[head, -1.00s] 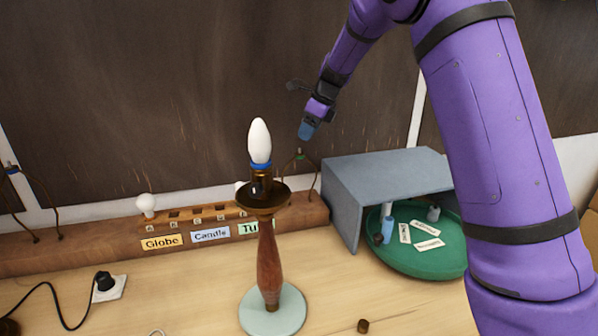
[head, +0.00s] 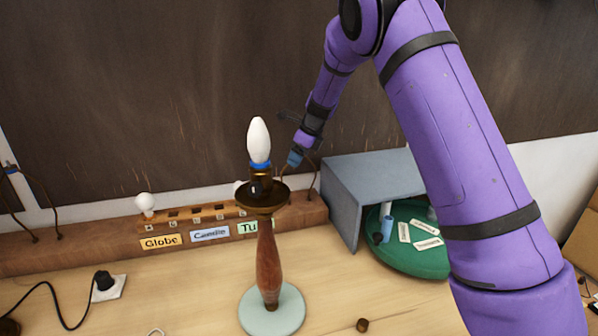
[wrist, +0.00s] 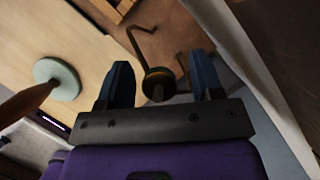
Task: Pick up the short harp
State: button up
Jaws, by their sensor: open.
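The short harp (head: 315,181) is a bent brown wire loop standing on the wooden rail behind the lamp, at its right end. Its top is hidden behind my gripper (head: 294,159) in the head view. In the wrist view, the harp's bent wire (wrist: 142,42) and a dark round piece (wrist: 156,84) show between the two blue fingers of my gripper (wrist: 162,78). The fingers are open, with a gap on both sides of the round piece.
The lamp (head: 268,262), with a white bulb (head: 259,140), stands in front of the rail (head: 75,255). Another wire harp (head: 50,195) is at far left. A grey box (head: 342,205) over a green tray (head: 425,262) is at right. A small brown cap (head: 362,325) lies in front.

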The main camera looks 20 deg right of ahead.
grip_shut()
